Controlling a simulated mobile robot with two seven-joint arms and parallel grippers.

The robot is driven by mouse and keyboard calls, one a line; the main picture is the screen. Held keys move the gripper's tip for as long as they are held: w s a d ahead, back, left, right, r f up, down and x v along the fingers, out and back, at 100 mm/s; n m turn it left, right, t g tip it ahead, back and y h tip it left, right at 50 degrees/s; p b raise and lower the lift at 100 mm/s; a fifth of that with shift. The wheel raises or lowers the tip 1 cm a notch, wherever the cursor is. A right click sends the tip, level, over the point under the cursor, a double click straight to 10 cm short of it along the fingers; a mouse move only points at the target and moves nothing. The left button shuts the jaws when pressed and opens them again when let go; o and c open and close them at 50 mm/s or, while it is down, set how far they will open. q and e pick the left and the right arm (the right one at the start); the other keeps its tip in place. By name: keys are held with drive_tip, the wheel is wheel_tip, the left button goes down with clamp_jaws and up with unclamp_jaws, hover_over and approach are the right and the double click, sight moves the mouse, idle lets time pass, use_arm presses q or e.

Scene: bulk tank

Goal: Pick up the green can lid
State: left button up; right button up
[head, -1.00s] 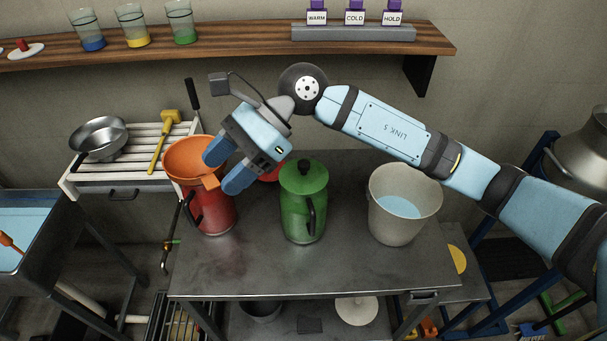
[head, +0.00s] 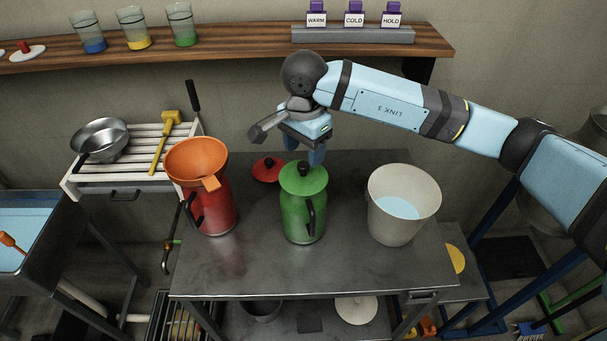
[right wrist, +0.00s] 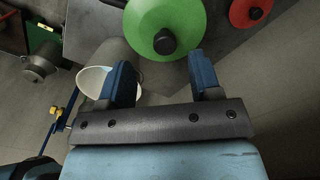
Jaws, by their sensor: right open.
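The green can lid (head: 303,177) sits on top of the green can (head: 301,222), with a black knob at its middle. The can stands upright on the metal table. My right gripper (head: 304,160) is just behind and above the lid, fingers pointing down, and is open and empty. In the right wrist view the green lid (right wrist: 152,22) and its black knob lie beyond the gap between the open fingers (right wrist: 163,80). The gripper appears apart from the knob. My left gripper is not in view.
A red can with an orange funnel (head: 197,160) stands left of the green can. A red lid (head: 267,169) lies on the table behind. A pale bucket (head: 403,180) holding water stands to the right. The table front (head: 300,275) is clear. A wooden shelf (head: 230,38) runs above.

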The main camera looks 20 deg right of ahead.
sight(303, 164)
drive_tip(key=shift+w+f+p, duration=0.2)
drive_tip(key=shift+f+p, duration=0.15)
drive_tip(key=shift+f, duration=1.05)
drive_tip(key=shift+w+f+p, duration=0.15)
drive_tip(key=shift+f+p, duration=0.2)
drive_tip(key=shift+f, duration=1)
drive_tip(key=c, duration=1)
drive_tip(key=shift+r, duration=0.1)
